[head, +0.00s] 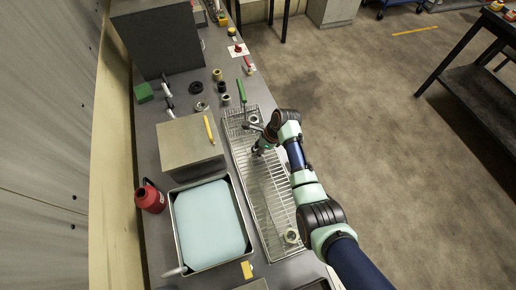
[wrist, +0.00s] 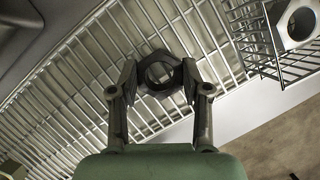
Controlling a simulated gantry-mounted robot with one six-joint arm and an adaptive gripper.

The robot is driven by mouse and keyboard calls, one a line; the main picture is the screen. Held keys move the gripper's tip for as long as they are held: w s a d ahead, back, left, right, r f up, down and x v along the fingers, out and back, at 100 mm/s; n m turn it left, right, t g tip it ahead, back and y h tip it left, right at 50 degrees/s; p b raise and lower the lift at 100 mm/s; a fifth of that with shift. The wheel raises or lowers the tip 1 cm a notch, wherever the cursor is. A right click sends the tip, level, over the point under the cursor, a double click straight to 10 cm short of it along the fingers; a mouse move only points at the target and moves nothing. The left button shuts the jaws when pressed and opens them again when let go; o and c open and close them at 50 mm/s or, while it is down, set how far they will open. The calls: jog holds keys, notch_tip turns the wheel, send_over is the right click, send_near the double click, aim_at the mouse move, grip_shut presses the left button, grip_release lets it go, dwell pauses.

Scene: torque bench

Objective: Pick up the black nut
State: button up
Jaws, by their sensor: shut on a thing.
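In the wrist view the black nut (wrist: 144,74) is a dark hexagonal ring between the two fingertips of my gripper (wrist: 159,80). My gripper is shut on its sides, and the nut's hole faces the camera. Behind the nut is the wire rack (wrist: 92,62); I cannot tell whether the nut touches it. In the head view my gripper (head: 262,147) is over the upper part of the long rack (head: 266,195), and the nut cannot be made out there.
A wire basket (wrist: 257,45) holding a pale nut (wrist: 297,20) is close by at upper right in the wrist view. A grey box (head: 188,148) and a metal tray (head: 176,225) stand left of the rack.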

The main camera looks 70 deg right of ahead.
notch_tip(320, 180, up, 20)
jog(key=p, duration=0.5)
jog(key=shift+f, duration=0.15)
